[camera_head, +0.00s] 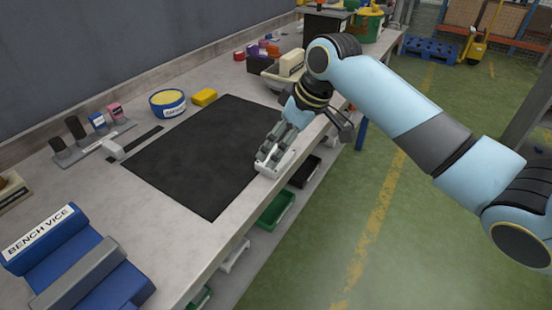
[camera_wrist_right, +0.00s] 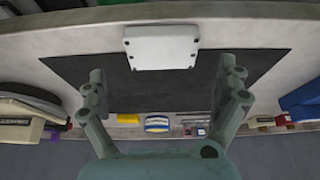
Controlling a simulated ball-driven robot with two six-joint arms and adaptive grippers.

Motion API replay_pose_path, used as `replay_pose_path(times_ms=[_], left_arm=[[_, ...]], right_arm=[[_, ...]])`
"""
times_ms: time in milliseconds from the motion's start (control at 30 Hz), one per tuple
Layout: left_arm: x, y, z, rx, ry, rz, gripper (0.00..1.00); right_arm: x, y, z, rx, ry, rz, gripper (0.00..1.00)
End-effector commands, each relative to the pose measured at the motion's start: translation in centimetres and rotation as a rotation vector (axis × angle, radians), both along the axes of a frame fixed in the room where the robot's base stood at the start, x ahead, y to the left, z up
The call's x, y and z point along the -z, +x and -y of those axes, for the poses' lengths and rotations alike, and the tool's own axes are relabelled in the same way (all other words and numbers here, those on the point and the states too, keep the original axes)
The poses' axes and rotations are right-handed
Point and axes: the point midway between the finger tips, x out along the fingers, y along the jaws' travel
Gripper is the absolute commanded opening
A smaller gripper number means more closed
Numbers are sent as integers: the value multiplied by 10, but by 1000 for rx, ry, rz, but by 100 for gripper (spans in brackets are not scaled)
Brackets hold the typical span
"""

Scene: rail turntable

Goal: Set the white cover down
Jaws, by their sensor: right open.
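The white cover (camera_head: 274,169) lies at the front edge of the workbench, partly on the black mat (camera_head: 190,160). In the right wrist view the white cover (camera_wrist_right: 161,46) shows whole, flat, with small dark marks near its corners. My right gripper (camera_head: 268,157) is over the cover in the head view and hides part of it. In the right wrist view my right gripper (camera_wrist_right: 165,82) has its fingers wide apart with nothing between them, and the cover lies beyond the fingertips. My left gripper is not in view.
A blue bench vice (camera_head: 75,262) stands at the near left. A blue and yellow bowl (camera_head: 167,103) and a yellow block (camera_head: 204,97) sit behind the mat. Green bins (camera_head: 275,208) hang below the front edge. Most of the mat is clear.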

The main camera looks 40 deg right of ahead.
Motion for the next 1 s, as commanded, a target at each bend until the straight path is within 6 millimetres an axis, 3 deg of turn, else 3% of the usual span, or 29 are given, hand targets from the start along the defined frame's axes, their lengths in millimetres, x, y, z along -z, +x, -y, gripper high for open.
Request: replay_pose_path(times_ms=[233,533,1000], left_arm=[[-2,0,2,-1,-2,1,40],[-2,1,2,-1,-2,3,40],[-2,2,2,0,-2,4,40]], right_arm=[[36,11,-8,1,2,-3,100],[41,13,-8,0,-1,-2,100],[41,13,-8,1,0,-1,40]])
